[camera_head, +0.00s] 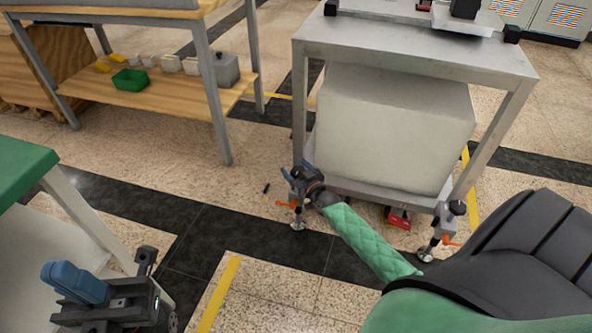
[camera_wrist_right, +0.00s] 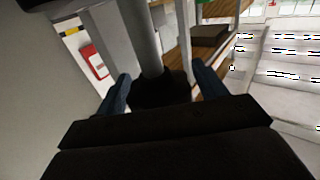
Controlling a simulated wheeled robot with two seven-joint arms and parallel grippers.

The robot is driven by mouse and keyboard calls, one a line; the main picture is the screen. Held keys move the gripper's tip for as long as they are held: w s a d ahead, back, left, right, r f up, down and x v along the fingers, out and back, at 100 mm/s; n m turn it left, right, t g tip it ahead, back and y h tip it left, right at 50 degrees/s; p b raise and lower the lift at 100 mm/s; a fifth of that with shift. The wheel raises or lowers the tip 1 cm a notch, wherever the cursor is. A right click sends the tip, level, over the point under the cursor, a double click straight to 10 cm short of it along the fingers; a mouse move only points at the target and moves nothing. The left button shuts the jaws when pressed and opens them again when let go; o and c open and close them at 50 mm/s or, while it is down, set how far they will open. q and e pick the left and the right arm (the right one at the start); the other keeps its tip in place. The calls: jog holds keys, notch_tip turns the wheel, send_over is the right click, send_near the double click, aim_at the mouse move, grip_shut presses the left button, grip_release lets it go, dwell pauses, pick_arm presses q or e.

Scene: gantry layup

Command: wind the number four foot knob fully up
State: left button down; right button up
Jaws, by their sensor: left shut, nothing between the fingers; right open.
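A grey metal table stands on adjustable feet. At its front left foot (camera_head: 297,224), my right gripper (camera_head: 298,169) is open, with its blue fingers on either side of a dark round knob. In the right wrist view the black knob (camera_wrist_right: 160,90) sits between the two open fingers, below a grey post; I cannot tell whether they touch it. Much of this knob is hidden in the head view. Another black knob (camera_head: 458,207) tops the front right foot. No foot number is readable. My left gripper (camera_head: 75,282) is shut and empty at lower left, far from the feet.
An orange lever (camera_head: 285,204) sticks out at the left foot and another (camera_head: 451,241) at the right foot. A large pale block (camera_head: 390,130) fills the table's lower shelf. A green-topped table (camera_head: 22,172) stands at left. Floor in front of the feet is mostly clear.

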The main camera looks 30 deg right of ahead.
jog(key=c, duration=1)
